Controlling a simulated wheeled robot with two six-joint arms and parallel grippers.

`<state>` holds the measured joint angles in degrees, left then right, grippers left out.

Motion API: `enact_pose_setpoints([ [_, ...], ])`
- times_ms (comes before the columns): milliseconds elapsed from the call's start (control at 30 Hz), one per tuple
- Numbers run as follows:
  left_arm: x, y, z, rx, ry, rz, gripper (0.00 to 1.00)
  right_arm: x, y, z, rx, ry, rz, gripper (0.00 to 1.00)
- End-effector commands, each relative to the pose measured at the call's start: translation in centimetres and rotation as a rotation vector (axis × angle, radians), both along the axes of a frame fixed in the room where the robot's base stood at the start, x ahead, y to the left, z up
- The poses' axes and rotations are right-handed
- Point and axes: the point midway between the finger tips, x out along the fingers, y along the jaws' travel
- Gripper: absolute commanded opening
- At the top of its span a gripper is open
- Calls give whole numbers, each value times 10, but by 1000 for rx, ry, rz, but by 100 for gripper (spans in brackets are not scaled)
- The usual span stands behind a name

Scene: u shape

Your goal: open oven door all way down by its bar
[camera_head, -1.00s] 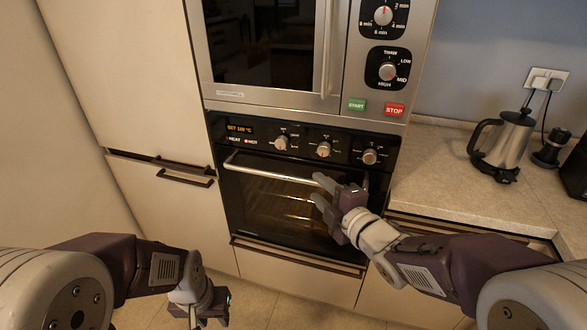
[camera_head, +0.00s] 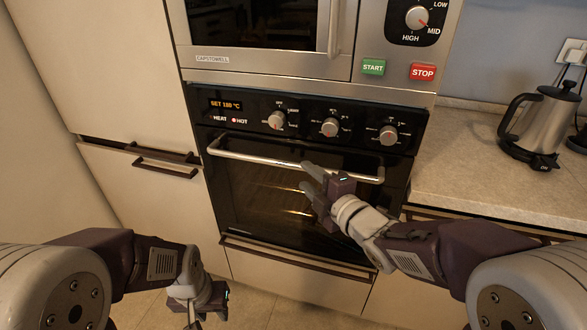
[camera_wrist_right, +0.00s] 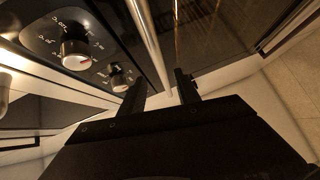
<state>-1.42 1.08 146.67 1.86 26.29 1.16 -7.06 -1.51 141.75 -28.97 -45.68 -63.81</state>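The oven door (camera_head: 250,187) is dark glass and closed, set in the cabinet below the control panel. Its silver bar (camera_head: 255,157) runs across the door's top. My right gripper (camera_head: 307,177) is at the right half of the bar, its fingers spread open, one above and one below the bar's height. In the right wrist view the bar (camera_wrist_right: 148,42) runs down to the gap between the open fingers (camera_wrist_right: 160,88); contact cannot be told. My left gripper (camera_head: 207,318) hangs low at the bottom left, away from the oven; its finger opening is unclear.
A microwave (camera_head: 270,65) sits above the oven. Cabinet handles (camera_head: 165,167) stick out at the left, and a drawer (camera_head: 290,275) lies under the oven door. A kettle (camera_head: 540,125) stands on the right counter (camera_head: 470,180). Floor shows below.

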Motion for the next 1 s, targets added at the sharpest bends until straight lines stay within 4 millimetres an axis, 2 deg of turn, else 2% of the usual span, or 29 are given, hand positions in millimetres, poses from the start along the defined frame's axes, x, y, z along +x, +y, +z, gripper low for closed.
enact_pose_setpoints([
  [100,0,0,-5,0,0,0,36,23,13,-7,0,3,3,39],
  [300,0,0,-7,0,0,0,36,55,30,-10,0,3,2,39],
  [467,0,0,-7,0,0,0,36,65,34,-11,0,1,0,39],
  [667,0,0,-7,0,0,0,36,66,35,-11,0,1,0,39],
  [700,0,0,-7,0,0,0,36,66,35,-11,0,1,0,36],
  [833,0,0,-7,0,0,0,36,66,35,-11,0,1,0,0],
  [1000,0,0,-7,0,0,0,36,66,35,-11,0,1,0,0],
])
